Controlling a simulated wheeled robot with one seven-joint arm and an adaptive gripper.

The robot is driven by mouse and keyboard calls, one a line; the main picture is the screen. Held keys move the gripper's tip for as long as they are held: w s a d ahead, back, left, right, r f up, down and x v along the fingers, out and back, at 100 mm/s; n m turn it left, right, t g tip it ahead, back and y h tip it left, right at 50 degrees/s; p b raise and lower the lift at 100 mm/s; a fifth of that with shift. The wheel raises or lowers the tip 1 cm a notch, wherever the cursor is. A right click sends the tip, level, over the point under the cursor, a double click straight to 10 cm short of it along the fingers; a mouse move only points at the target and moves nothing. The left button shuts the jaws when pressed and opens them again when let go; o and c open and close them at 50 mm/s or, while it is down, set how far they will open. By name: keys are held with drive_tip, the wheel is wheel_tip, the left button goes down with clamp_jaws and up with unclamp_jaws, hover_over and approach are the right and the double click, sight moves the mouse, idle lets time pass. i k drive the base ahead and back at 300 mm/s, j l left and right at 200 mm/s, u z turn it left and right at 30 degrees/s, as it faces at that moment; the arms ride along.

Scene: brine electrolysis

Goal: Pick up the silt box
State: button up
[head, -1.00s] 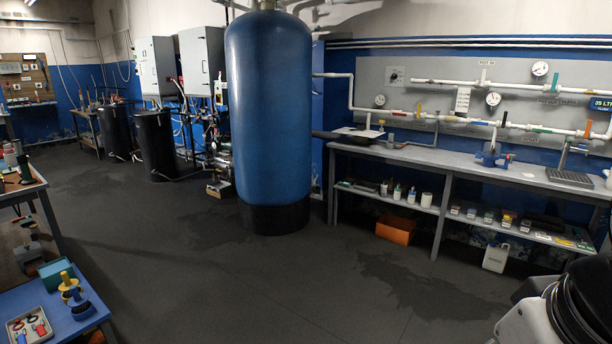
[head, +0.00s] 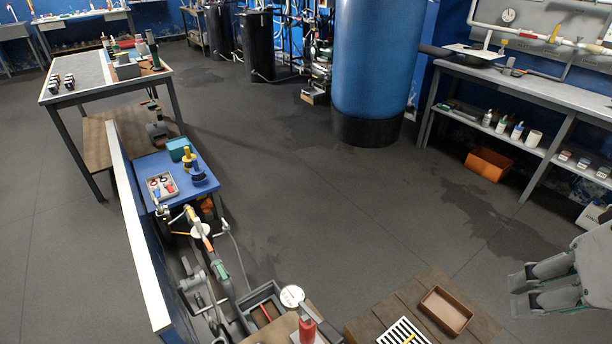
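A brown open-topped rectangular box (head: 446,311) sits on a wooden-plank surface (head: 480,326) at the bottom right of the head view. It looks empty and is the likeliest silt box, though no label can be read. My gripper (head: 518,294) is at the right edge, to the right of the box and apart from it. Its two grey fingers point left with a gap between them, and nothing shows between them.
A white slotted grate (head: 404,332) lies left of the box. Pipes, a red bottle (head: 307,329) and a blue table (head: 206,186) stand further left. An orange bin (head: 488,163) sits under the bench (head: 540,92). The floor between is clear.

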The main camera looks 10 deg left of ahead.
sight(267, 316)
drive_tip(key=l+u, duration=0.15)
drive_tip(key=u, duration=0.95)
drive_tip(key=l+z, duration=0.1)
drive_tip(key=z, duration=0.4)
drive_tip(key=l+z, duration=0.1)
drive_tip(key=z, duration=0.9)
drive_tip(key=u, duration=1.6)
drive_tip(key=j+z, duration=0.3)
drive_tip(key=j, duration=0.55)
drive_tip(key=k+j+z, duration=0.1)
drive_tip(key=j+z, duration=0.2)
drive_tip(key=j, duration=0.55)
